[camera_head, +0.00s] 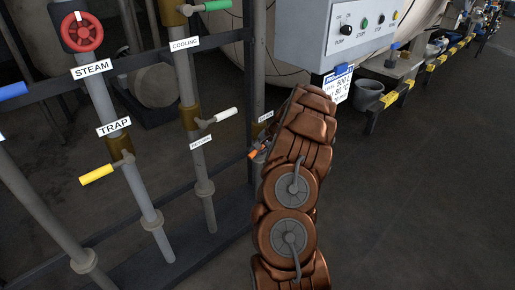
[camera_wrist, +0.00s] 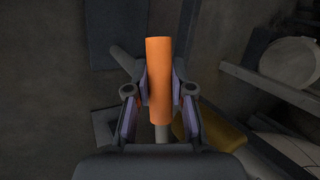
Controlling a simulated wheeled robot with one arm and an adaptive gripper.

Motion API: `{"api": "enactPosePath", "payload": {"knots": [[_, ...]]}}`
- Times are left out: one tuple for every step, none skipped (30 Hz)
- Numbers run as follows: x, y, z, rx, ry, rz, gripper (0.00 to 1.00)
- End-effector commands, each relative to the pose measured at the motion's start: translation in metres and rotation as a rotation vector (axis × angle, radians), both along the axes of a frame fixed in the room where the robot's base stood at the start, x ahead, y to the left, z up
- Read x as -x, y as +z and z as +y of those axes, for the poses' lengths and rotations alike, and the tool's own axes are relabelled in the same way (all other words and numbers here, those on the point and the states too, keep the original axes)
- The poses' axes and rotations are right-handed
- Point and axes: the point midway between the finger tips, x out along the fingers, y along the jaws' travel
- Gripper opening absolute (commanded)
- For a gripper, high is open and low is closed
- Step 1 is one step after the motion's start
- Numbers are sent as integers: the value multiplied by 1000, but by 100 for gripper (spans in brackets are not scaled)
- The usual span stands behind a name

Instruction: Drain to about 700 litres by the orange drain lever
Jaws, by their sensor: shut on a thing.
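The orange drain lever (camera_wrist: 159,75) shows in the wrist view as an upright orange grip between my gripper's two fingers. My gripper (camera_wrist: 160,93) is shut on it, with a finger pad against each side. In the head view only a small orange part of the lever (camera_head: 254,154) shows beside my arm, below a partly covered label (camera_head: 266,116). My arm hides most of the drain valve and my gripper there. A white card (camera_head: 337,84) with "500 L" and "80 °C" lines hangs below the control panel, partly covered by my arm. No litre gauge is readable.
A red steam handwheel (camera_head: 82,33), a yellow trap lever (camera_head: 97,175), a white lever (camera_head: 226,115) and a green cooling lever (camera_head: 217,5) stand on pipes at the left. The control panel (camera_head: 365,30) is above my arm. A grey bucket (camera_head: 368,94) stands behind. The floor at right is clear.

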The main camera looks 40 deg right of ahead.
Motion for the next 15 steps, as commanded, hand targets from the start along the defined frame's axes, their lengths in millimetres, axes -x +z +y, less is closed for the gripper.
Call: {"api": "enactPosePath", "payload": {"knots": [[0,6,0,-25,0,0,0],[0,8,-1,-42,0,-2,0],[0,9,0,-67,0,-1,0],[0,9,1,-83,0,-1,0],[0,10,2,-99,0,0,0],[0,11,2,-120,1,0,0],[0,13,1,-133,0,-1,0],[0,14,1,-145,-2,-3,0],[0,16,2,-165,-1,-4,0],[0,17,3,-180,1,-3,0],[0,17,3,-190,1,-3,0],[0,18,2,-204,0,-3,0],[0,19,2,-214,1,-3,0],[0,20,3,-226,1,-3,0],[1,20,3,-241,0,-3,0]]}}
